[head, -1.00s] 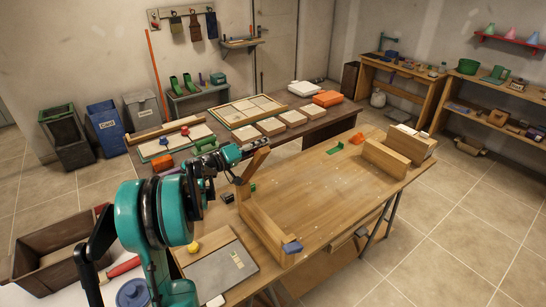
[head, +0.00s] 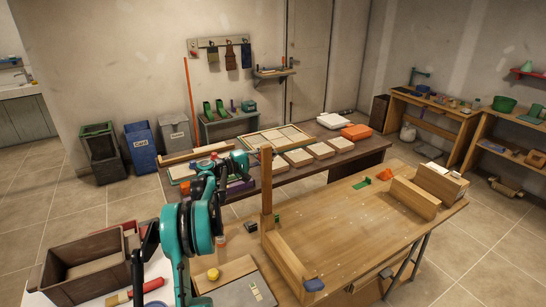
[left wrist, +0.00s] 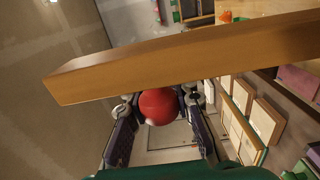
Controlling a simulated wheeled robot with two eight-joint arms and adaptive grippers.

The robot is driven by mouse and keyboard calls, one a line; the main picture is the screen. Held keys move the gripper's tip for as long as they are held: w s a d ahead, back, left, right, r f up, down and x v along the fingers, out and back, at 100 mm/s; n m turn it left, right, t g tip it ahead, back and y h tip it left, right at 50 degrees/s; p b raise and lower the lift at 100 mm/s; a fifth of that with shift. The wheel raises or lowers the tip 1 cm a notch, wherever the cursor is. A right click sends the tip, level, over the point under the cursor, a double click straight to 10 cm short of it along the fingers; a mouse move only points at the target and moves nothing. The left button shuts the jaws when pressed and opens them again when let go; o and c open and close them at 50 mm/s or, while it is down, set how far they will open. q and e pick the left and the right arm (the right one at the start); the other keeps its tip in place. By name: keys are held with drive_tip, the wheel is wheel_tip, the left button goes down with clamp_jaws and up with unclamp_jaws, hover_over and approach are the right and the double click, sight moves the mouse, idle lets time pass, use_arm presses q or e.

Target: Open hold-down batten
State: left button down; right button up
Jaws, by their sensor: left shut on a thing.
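The hold-down batten (head: 266,190) is a wooden bar standing about upright at the far end of a low wooden rail (head: 284,262) on the bench. In the left wrist view the batten (left wrist: 180,57) crosses just beyond the fingers. My left gripper (head: 243,160) is beside the batten's upper part. The left wrist view shows its fingers (left wrist: 158,108) shut on a round red knob (left wrist: 158,104) next to the batten. The knob is hidden in the head view. My right gripper is not in view.
The workbench (head: 350,230) has a clear middle. A blue piece (head: 314,285) sits at the rail's near end. A wooden block (head: 414,197) stands at the right. A darker table (head: 340,165) with boards is behind. A brown crate (head: 85,268) stands at lower left.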

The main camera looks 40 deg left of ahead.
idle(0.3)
use_arm(q)
drive_tip(key=c, duration=1.3)
unclamp_jaws()
drive_tip(key=shift+w, duration=0.1)
drive_tip(key=v, duration=1.2)
